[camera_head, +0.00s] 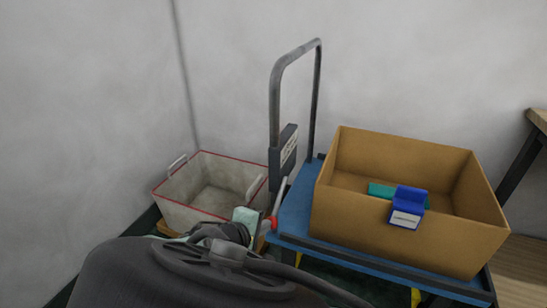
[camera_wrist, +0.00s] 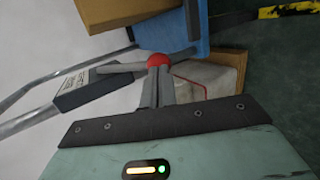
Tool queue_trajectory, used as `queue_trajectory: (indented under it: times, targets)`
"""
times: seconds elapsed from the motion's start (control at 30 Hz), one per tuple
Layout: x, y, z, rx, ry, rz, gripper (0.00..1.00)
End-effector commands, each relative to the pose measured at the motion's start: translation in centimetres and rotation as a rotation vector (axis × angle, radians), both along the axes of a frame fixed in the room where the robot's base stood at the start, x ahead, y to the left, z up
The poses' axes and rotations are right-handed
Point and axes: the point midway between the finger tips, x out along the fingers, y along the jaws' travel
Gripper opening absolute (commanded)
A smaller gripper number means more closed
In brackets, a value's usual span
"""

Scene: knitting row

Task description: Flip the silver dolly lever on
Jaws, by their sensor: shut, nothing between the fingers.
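The dolly has a blue deck (camera_head: 292,213) and a tall grey tube handle (camera_head: 275,95). A dark labelled plate (camera_head: 284,152) sits low on the handle; it also shows in the wrist view (camera_wrist: 72,88). Below it the silver lever (camera_head: 279,195) slants down to a red ball (camera_head: 270,222) at its end. In the wrist view the lever (camera_wrist: 118,68) runs from the plate to the red ball (camera_wrist: 158,59). My gripper (camera_wrist: 157,75) is shut and empty, its fingertips right at the ball. I cannot tell whether they touch. In the head view my arm hides much of the gripper.
An open cardboard box (camera_head: 345,215) stands on the deck, with a blue labelled item (camera_head: 408,205) and a teal item (camera_head: 380,190) inside. A white, red-rimmed crate (camera_head: 175,202) stands left of the dolly near the walls. A wooden-topped table (camera_head: 538,118) is at far right.

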Motion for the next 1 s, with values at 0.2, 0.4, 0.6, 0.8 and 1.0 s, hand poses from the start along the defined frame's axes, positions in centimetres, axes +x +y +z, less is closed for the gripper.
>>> queue_trajectory:
  times: [0.2,0.4,0.6,0.8,1.0]
  targets:
    - [0.9,-0.4,-2.0,-0.004,-0.011,-0.002,0.0]
    - [1.5,-0.6,-3.0,-0.003,-0.009,-0.001,0.0]
    - [1.8,-0.7,-3.5,-0.003,-0.008,-0.001,0.0]
    - [1.9,-0.8,-3.6,-0.002,-0.007,-0.001,0.0]
    - [2.0,-0.9,-3.7,-0.003,-0.005,-0.002,0.0]
